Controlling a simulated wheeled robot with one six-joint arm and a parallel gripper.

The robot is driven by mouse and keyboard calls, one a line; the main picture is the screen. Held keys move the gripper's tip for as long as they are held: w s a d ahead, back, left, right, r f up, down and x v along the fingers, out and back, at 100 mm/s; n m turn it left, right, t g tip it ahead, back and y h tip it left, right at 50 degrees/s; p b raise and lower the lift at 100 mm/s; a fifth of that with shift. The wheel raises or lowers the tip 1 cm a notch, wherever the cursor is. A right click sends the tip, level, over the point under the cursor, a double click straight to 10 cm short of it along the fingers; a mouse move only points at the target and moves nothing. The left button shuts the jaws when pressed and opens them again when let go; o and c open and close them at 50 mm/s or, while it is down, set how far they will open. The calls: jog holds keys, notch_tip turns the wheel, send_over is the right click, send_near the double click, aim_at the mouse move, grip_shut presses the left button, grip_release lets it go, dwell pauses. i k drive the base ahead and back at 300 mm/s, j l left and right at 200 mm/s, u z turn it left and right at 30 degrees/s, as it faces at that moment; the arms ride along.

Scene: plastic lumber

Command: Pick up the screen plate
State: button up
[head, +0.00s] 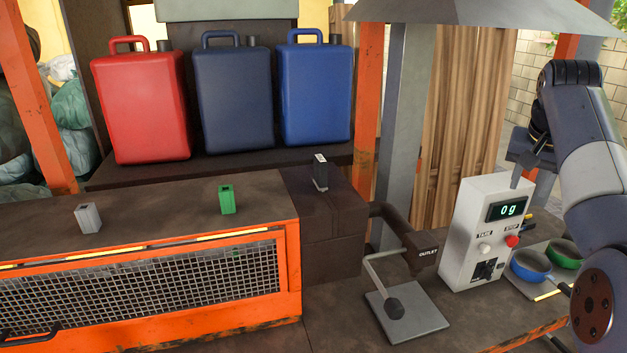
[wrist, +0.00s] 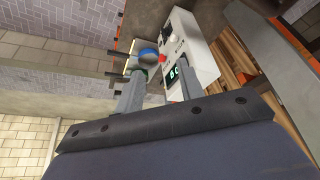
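No part is plainly marked as the screen plate. A flat square grey plate (head: 408,315) lies on the bench below the outlet (head: 424,252). A wire mesh panel (head: 180,290) fills the orange frame at left. My gripper (wrist: 153,76) is open and empty in the wrist view, its two grey fingers apart. In the head view it is at the upper right, partly hidden by my arm, above and behind the white meter box, well away from the grey plate.
The white meter box (head: 478,240) reads 0 g. A blue cup (head: 530,266) and a green cup (head: 565,254) stand right of it. Red and blue canisters (head: 316,95) line the shelf behind.

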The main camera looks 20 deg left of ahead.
aim_at(320, 163)
jog(key=i+u, duration=0.25)
jog(key=u, duration=0.15)
jog(key=i+l+u, duration=0.2)
jog(key=u, duration=0.25)
jog(key=i+l+u, duration=0.2)
jog(key=u, duration=0.2)
jog(key=i+l+u, duration=0.15)
jog(key=l+u, duration=0.3)
jog(key=i+j, duration=0.05)
jog(key=j, duration=0.05)
